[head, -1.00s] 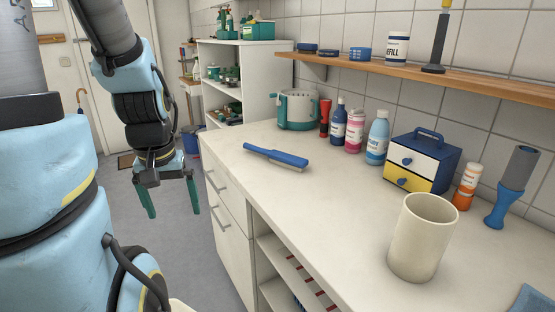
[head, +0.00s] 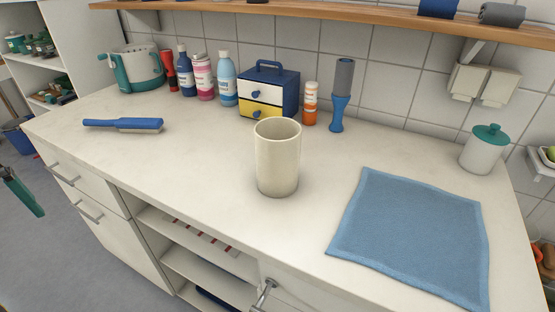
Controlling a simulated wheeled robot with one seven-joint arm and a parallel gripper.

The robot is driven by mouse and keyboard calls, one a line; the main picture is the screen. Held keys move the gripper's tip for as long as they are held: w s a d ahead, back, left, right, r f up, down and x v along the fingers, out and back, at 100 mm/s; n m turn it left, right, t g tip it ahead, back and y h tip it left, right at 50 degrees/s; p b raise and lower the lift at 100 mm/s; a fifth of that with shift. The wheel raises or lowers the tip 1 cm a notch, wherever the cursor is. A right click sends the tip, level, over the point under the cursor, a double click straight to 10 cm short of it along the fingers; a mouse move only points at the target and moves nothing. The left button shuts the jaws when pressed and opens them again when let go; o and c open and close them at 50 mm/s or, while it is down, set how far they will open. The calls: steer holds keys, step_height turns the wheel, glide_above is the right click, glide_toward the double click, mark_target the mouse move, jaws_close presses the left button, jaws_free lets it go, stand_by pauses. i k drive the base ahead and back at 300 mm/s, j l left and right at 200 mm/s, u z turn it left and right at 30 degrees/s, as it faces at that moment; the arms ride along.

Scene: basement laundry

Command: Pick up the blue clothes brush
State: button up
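The blue clothes brush (head: 124,125) lies flat on the left part of the white countertop, its handle to the left and its wider head to the right, with pale bristles underneath. It is clear of other things. Only one teal finger of my gripper (head: 22,192) shows at the left edge of the head view, over the floor and left of the counter, apart from the brush. The rest of the gripper is out of frame.
A cream cup (head: 278,160) stands mid-counter, with a blue cloth (head: 412,238) to its right. Several bottles, a teal-and-white pot (head: 137,69) and a small drawer box (head: 268,91) line the back. A wooden shelf (head: 340,12) overhangs. The counter around the brush is free.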

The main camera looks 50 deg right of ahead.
mark_target(126, 125)
steer(key=i+j+z, duration=0.25)
steer(key=i+j, duration=0.15)
steer(key=i, duration=0.15)
steer(key=i+j+z, duration=0.3)
steer(key=i+j, duration=0.15)
steer(key=i+j+z, duration=0.25)
steer(key=i+j, duration=0.25)
steer(key=i+j+z, duration=0.3)
steer(key=j, duration=0.45)
steer(key=i, duration=0.05)
